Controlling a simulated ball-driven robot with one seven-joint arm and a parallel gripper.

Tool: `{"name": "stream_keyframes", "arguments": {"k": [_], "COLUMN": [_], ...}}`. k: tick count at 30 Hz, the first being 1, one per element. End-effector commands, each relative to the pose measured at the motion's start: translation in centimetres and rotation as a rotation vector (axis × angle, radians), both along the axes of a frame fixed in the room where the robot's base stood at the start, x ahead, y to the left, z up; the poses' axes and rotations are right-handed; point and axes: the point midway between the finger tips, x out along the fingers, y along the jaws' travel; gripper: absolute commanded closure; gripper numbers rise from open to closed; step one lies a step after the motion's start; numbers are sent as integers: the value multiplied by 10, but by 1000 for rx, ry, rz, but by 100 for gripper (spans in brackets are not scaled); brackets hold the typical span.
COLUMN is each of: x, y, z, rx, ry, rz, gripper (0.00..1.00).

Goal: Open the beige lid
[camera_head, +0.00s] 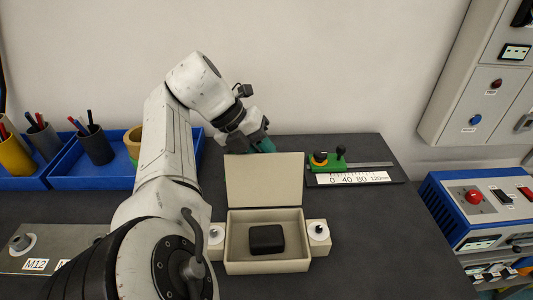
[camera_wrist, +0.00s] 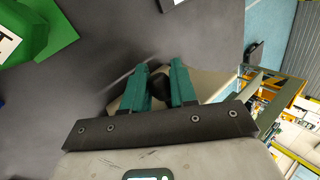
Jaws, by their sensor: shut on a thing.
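The beige lid (camera_head: 265,180) stands roughly upright at the back edge of the beige box (camera_head: 268,267) in the head view. The box is open, and a black block (camera_head: 266,239) lies inside it. My gripper (camera_head: 264,146) is at the lid's top edge, with its fingertips partly hidden behind the lid. In the wrist view, the teal fingers of my gripper (camera_wrist: 159,68) are shut on a dark knob (camera_wrist: 160,84), with part of the beige lid (camera_wrist: 208,82) showing beside them.
A green slider on a scale (camera_head: 345,178) lies to the right. Blue trays with pen cups (camera_head: 95,145) stand at left.

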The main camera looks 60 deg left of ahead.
Motion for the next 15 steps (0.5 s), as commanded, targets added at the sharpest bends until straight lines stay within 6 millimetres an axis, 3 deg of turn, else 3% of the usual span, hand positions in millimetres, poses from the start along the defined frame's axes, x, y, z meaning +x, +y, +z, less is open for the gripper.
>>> {"name": "stream_keyframes", "arguments": {"k": [9, 10, 15], "x": [-1, -1, -1], "y": [1, 1, 1], "z": [-1, -1, -1], "rx": [4, 4, 3], "ry": [1, 1, 1], "rz": [3, 3, 3], "gripper": [100, 72, 56]}}
